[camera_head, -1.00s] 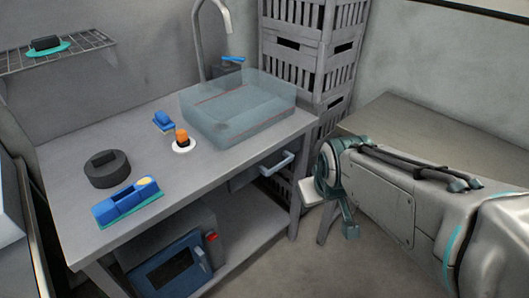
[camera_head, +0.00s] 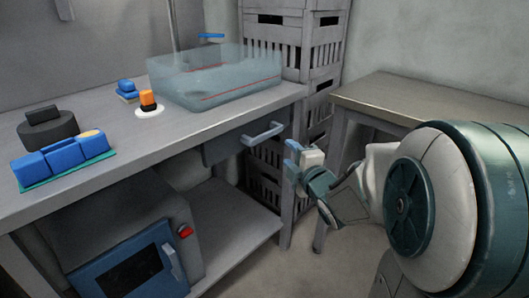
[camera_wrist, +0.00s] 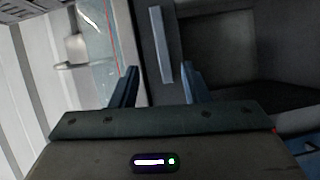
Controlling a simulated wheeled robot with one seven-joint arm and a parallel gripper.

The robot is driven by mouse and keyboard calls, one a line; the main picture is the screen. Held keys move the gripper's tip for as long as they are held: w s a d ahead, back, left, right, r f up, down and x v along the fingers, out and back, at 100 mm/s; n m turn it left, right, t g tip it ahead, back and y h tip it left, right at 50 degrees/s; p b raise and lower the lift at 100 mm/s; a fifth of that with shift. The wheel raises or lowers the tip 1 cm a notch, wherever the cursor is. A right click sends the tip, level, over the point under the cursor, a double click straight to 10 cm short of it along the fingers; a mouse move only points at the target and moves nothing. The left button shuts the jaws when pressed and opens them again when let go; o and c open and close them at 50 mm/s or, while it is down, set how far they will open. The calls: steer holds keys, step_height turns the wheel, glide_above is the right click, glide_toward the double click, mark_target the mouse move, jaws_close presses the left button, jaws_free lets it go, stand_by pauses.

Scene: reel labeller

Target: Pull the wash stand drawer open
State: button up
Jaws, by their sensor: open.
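The wash stand (camera_head: 190,130) is a grey metal table with a clear basin (camera_head: 215,82) on top. Its drawer (camera_head: 222,148) is a grey box under the tabletop and looks shut. A pale bar handle (camera_head: 263,134) sticks out from the drawer front. My gripper (camera_head: 292,158) is open and empty, a little to the right of the handle and apart from it. In the wrist view the handle (camera_wrist: 161,45) lies ahead, between the lines of the two blue fingers of my gripper (camera_wrist: 158,85).
A blue-fronted oven-like box (camera_head: 125,262) stands below the tabletop. Stacked grey crates (camera_head: 290,60) stand behind the basin. Another table (camera_head: 430,105) stands at the right. A blue holder (camera_head: 62,158), a dark round object (camera_head: 47,130) and an orange-topped item (camera_head: 148,101) are on the wash stand.

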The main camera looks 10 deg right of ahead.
mark_target(268, 136)
steer(key=shift+n+t+y, duration=0.3)
steer(key=shift+n+y, duration=0.3)
steer(key=shift+n, duration=0.2)
steer(key=b+x, duration=0.1)
steer(key=x, duration=0.3)
steer(key=b+x, duration=0.1)
steer(key=x, duration=0.4)
steer(key=f+b+x, duration=0.1)
steer(key=x, duration=0.4)
steer(key=shift+a, duration=0.25)
jaws_close()
